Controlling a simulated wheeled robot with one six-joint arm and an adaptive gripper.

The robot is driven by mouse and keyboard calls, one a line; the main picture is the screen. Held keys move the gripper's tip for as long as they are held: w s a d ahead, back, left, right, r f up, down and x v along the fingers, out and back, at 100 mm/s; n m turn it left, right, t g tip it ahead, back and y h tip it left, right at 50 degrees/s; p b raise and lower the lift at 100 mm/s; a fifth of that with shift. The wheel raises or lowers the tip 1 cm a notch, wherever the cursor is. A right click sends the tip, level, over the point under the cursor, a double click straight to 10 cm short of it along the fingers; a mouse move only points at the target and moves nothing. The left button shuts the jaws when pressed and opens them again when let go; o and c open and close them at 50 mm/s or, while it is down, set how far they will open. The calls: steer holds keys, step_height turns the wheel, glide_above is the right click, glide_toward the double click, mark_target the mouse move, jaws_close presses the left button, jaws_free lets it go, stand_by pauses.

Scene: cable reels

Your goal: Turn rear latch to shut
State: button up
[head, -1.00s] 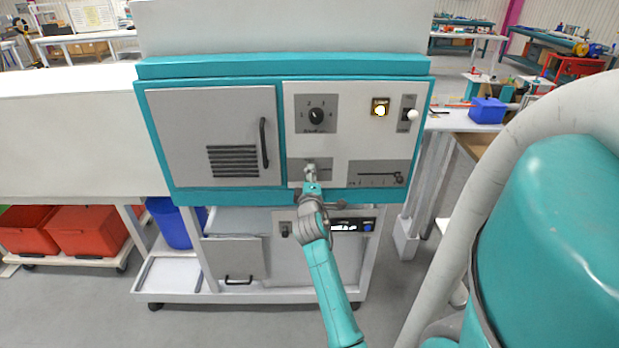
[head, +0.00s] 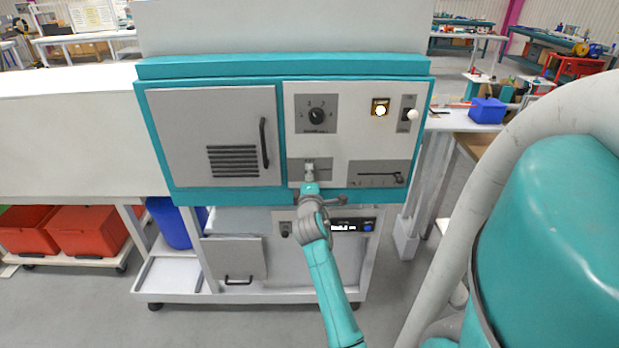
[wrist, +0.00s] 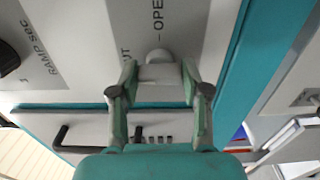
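The rear latch (head: 309,166) is a small pale turning handle on a grey plate in the lower middle of the teal-framed panel. In the wrist view the latch (wrist: 159,56) shows a rounded pale end, with a pale bar below it between my fingers. "OPEN" is printed up and to the right of it, and part of "SHUT" to its left. My gripper (wrist: 159,78) has one finger on each side of the bar and looks closed on it. In the head view my gripper (head: 310,187) reaches the latch from below and hides its lower part.
Above the latch is a numbered dial (head: 316,116). A slider plate (head: 378,174) is to the right. A grey door (head: 215,135) with a black handle is to the left.

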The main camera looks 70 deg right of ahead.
steer(key=shift+o, duration=1.4)
steer(key=shift+a, duration=0.1)
steer(key=v, duration=1.2)
steer(key=shift+f, duration=0.1)
